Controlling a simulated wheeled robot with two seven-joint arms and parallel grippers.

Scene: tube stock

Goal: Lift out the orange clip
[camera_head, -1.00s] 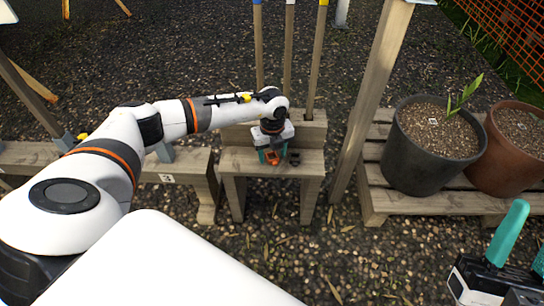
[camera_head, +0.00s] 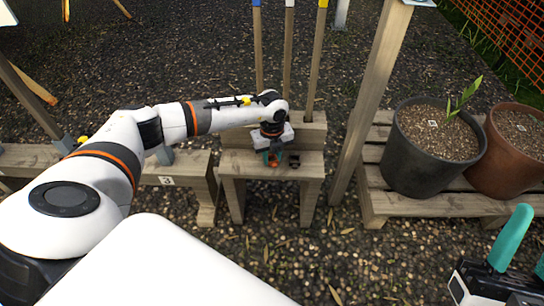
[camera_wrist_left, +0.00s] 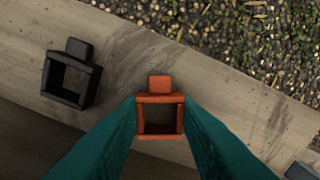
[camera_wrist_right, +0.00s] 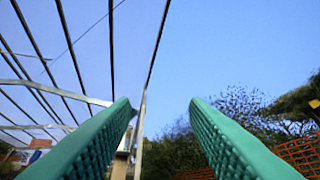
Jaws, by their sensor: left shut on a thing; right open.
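The orange clip (camera_wrist_left: 160,99), a small square frame with a tab, lies between the fingertips of my left gripper (camera_wrist_left: 160,115) in the left wrist view. The teal fingers touch its two sides and are shut on it. In the head view the left gripper (camera_head: 272,157) points down at the small wooden bench, with the orange clip (camera_head: 275,162) partly hidden. I cannot tell whether the clip still touches the wood. My right gripper (camera_wrist_right: 160,105) is open and empty, aimed at the sky; its teal fingers show at the lower right of the head view (camera_head: 525,250).
A black clip (camera_wrist_left: 80,48) of like shape sits on the bench (camera_head: 233,167), beside the orange one. Tool handles (camera_head: 288,60) stand behind the bench. A wooden post (camera_head: 372,90) and a pallet with a black pot (camera_head: 405,175) stand to the right.

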